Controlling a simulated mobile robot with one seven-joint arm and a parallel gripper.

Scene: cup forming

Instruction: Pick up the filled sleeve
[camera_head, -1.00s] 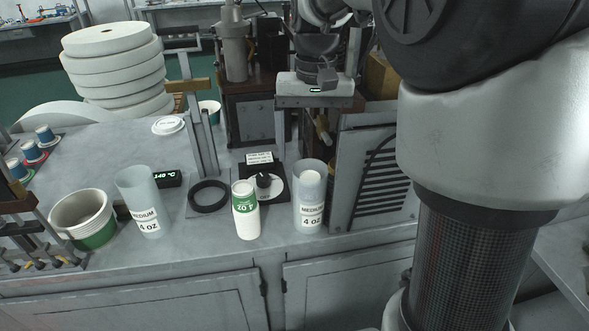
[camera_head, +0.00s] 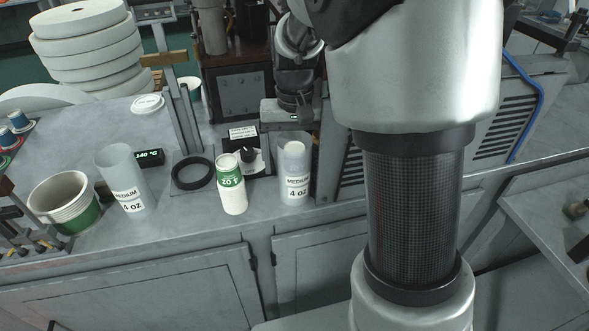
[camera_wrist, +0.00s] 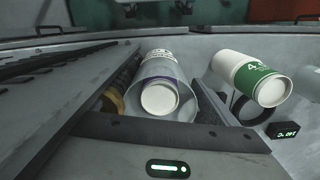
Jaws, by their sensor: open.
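The filled sleeve (camera_head: 296,186) is a translucent tube marked MEDIUM 4 oz, with white cup stock showing inside. It stands upright on the counter, and it also shows in the wrist view (camera_wrist: 188,102), mouth toward the camera. My gripper (camera_head: 288,112) is open and empty, just above and behind the sleeve's top in the head view. The wrist view shows the sleeve ahead between the jaws; contact cannot be told. Part of the gripper is hidden behind my arm.
A green-and-white cup stack (camera_head: 231,190) stands close left of the sleeve. A louvered machine panel (camera_head: 352,172) rises close on its right.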

